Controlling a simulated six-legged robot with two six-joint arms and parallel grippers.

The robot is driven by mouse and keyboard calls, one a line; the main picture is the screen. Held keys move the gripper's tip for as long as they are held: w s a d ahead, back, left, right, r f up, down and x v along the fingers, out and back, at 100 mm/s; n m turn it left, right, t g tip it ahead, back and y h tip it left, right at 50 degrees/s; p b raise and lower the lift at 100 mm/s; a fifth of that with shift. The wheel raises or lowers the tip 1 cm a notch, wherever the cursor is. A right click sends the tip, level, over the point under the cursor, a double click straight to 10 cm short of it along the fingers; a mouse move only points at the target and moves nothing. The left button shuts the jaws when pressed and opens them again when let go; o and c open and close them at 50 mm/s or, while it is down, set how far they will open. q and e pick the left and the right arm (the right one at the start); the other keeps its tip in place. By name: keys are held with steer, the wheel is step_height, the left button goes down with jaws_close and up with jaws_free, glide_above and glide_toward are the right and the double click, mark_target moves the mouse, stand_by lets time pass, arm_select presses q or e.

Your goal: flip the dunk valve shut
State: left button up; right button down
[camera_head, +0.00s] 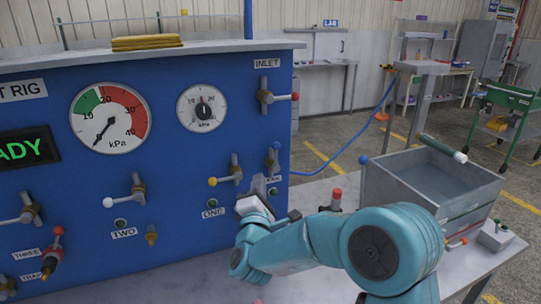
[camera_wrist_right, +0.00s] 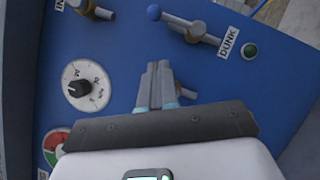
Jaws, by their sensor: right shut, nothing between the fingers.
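The dunk valve (camera_head: 271,161) is on the right part of the blue panel, and its blue-knobbed lever points up. In the right wrist view, the valve (camera_wrist_right: 192,30) sits beside the DUNK label (camera_wrist_right: 228,42), its lever running left to the blue knob (camera_wrist_right: 153,12). My right gripper (camera_head: 258,185) is just below and left of the valve in the head view, partly covering the label there. In the wrist view, its fingers (camera_wrist_right: 157,68) are shut and empty, pointing at the panel with a gap from the lever. My left gripper is not in view.
The ONE valve (camera_head: 228,176) with a yellow knob is close left of my gripper. The INLET valve (camera_head: 268,96) is above. A green button (camera_wrist_right: 250,51) is by the DUNK label. A water tank (camera_head: 425,190) and a blue hose (camera_head: 345,160) are at right.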

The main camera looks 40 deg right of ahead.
mark_target(276, 156)
steer(key=w+d+r+p, duration=0.2)
steer(key=w+d+r, duration=0.1)
steer(key=d, duration=0.3)
steer(key=shift+w+d+p, duration=0.3)
steer(key=shift+w+p, duration=0.05)
steer(key=shift+w, duration=0.55)
steer(key=shift+s+d+r, duration=0.1)
steer(key=shift+s+d, duration=0.05)
